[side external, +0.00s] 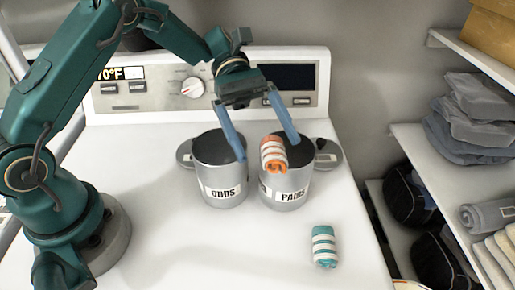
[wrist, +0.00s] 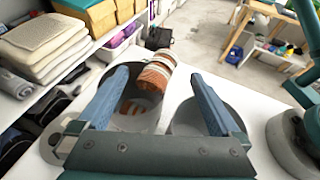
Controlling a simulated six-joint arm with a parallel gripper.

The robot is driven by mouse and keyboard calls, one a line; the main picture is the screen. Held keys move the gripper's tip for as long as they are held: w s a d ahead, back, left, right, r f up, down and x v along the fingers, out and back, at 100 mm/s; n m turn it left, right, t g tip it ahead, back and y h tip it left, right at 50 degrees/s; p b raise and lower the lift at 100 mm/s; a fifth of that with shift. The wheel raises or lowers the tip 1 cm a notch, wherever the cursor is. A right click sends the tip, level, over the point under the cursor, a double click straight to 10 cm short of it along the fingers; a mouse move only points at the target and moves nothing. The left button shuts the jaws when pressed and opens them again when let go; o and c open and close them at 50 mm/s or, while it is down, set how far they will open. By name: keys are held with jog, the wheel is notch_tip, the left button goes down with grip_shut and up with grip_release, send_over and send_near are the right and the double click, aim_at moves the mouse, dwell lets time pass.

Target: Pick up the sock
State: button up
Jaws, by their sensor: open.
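A rolled sock with orange and white stripes (side external: 273,154) is at the front rim of the grey PAIRS can (side external: 287,196). It also shows in the wrist view (wrist: 155,76); whether it rests on the rim or is clear of it, I cannot tell. Another orange-and-white striped piece (wrist: 133,108) shows inside that can. A teal and white striped rolled sock (side external: 324,246) stands on the white top at the front right. My gripper (side external: 266,147) is open above the cans, its blue fingers wide apart with the orange sock between and beyond their tips.
The grey ODDS can (side external: 222,195) stands left of the PAIRS can. The control panel (side external: 215,85) rises behind. Shelves with folded grey cloths (side external: 470,115) and black bags (side external: 408,195) are at right. The front of the white top (side external: 180,255) is mostly clear.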

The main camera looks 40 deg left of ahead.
aim_at(262, 144)
jog(key=shift+x, duration=0.95)
grip_shut()
jog(key=shift+r, duration=0.1)
jog(key=shift+r, duration=0.5)
jog(key=r, duration=0.2)
jog(key=shift+s+a+r, duration=0.25)
jog(key=shift+s+a, duration=0.1)
jog(key=shift+a, duration=0.05)
jog(key=s+a, duration=1.2)
jog(key=shift+f, duration=0.1)
